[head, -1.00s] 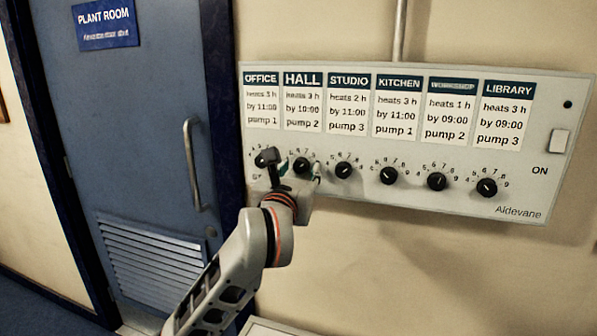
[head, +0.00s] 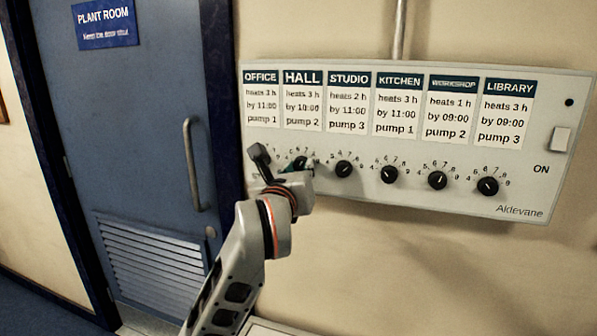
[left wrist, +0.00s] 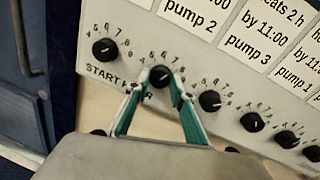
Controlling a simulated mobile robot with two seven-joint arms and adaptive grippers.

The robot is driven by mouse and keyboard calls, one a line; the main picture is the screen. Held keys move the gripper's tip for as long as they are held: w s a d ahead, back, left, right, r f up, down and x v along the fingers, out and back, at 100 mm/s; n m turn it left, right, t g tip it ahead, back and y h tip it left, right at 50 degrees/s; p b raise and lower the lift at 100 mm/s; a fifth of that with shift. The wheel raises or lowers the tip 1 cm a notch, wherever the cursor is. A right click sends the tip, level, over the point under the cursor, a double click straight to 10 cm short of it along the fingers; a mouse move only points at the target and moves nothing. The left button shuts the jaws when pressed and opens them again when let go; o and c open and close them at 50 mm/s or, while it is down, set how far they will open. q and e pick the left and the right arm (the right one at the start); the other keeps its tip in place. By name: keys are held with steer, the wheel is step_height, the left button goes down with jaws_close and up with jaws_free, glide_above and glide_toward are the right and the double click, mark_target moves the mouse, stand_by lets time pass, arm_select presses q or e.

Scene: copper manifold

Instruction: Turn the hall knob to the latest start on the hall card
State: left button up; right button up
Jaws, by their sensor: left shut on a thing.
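The hall knob (head: 301,162) is a black dial with a white pointer line, under the HALL card (head: 303,102). The card reads heats 3 h, by 10:00, pump 2. My left gripper (head: 299,167) is at the hall knob and partly hides it and its scale. In the left wrist view, the green-padded fingers (left wrist: 168,80) are shut on the hall knob (left wrist: 161,76), one on each side. Its short white mark shows between the fingertips, but I cannot read its number surely. My right gripper is not in view.
The studio knob (head: 344,169) is close on the right. The office knob (left wrist: 104,50) is on the left, mostly hidden in the head view. An ON switch (head: 561,139) is at the panel's right. A blue door with a handle (head: 194,165) stands at left.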

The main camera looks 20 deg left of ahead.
arm_select(q)
steer(key=shift+n+b, duration=0.4)
steer(key=shift+n, duration=0.8)
steer(key=o, duration=1.1)
steer(key=shift+s, duration=0.1)
steer(key=s+d, duration=0.1)
steer(key=s, duration=1)
steer(key=shift+s+r, duration=0.4)
steer(key=shift+r, duration=0.05)
